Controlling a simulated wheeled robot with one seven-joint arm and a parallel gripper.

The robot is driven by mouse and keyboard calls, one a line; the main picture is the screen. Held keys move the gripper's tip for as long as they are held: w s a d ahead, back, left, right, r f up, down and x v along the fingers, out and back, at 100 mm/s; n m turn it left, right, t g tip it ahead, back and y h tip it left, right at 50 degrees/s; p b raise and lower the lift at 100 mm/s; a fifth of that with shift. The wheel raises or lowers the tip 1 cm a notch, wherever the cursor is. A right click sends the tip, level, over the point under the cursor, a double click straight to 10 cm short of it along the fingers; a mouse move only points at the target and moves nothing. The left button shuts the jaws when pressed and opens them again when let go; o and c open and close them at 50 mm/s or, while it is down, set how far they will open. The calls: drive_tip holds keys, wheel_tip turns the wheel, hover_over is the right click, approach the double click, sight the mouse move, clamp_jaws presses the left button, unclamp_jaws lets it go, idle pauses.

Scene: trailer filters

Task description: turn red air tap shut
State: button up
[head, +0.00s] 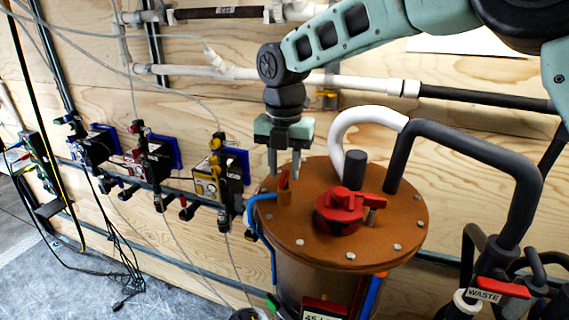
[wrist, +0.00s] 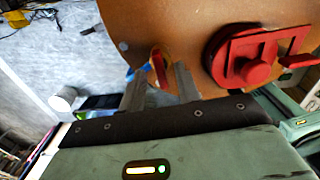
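The small red air tap (head: 284,180) stands on an orange-brown fitting at the left edge of the round brown tank lid (head: 300,240). My gripper (head: 284,170) points down over it, fingers apart. In the wrist view, the red tap handle (wrist: 159,68) shows in the gap between the two grey fingertips (wrist: 161,75), with space visible on both sides. The gripper looks open and holds nothing. I cannot tell whether the fingertips reach down beside the handle or stop just above it.
A larger red clamp knob (head: 340,207) sits on the lid's middle, right of the tap. A white and black hose (head: 450,140) arches over the lid. Several valve boxes (head: 207,180) hang on the wooden wall at left. A blue tube (head: 258,207) runs beside the tap.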

drive_tip(key=shift+f, duration=0.4)
clamp_jaws()
